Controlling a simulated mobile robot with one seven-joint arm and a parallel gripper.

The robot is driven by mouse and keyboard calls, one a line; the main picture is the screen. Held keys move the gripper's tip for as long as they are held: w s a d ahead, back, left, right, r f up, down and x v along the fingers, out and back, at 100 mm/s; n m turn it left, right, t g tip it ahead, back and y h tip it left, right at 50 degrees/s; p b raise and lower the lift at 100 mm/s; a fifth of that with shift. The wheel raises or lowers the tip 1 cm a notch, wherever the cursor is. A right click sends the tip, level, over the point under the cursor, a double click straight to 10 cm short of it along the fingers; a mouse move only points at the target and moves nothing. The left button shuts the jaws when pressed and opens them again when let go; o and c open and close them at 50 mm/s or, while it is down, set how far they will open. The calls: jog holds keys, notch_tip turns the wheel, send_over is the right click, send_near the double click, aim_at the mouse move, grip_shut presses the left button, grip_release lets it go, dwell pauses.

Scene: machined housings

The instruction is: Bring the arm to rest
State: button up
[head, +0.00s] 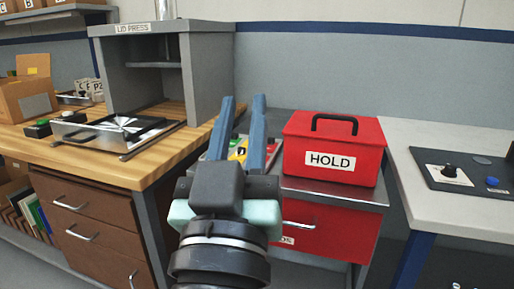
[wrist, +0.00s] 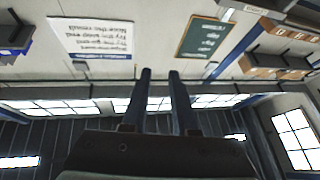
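My gripper (head: 243,99) is raised in the middle of the head view, its two blue fingers pointing up and away from me. The fingers stand apart with a gap between them and hold nothing. In the wrist view my gripper (wrist: 160,73) also shows the two fingers apart and empty. Behind them are the upper wall, signs, windows and ceiling area, so the wrist camera faces away from the worktops. My dark wrist and pale green gripper body hide part of the stand behind them.
A red HOLD box (head: 350,157) sits on a grey drawer stand (head: 375,196) right of my gripper. Left are a wooden bench (head: 150,170), the grey lid press (head: 208,75) and a metal tray fixture (head: 90,140). A pale table (head: 440,132) with a dark control panel (head: 470,172) is at right.

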jog(key=s+d+r+t+y+p, duration=0.1)
jog(key=s+r+t, duration=0.1)
jog(key=s+r, duration=0.35)
jog(key=s+d+r+t+y+p, duration=0.1)
jog(key=s+r+t, duration=0.1)
jog(key=r, duration=0.7)
notch_tip(320, 180, up, 30)
jog(key=p, duration=3.1)
jog(key=shift+w+a+m, duration=0.2)
jog(key=shift+a+m, duration=0.1)
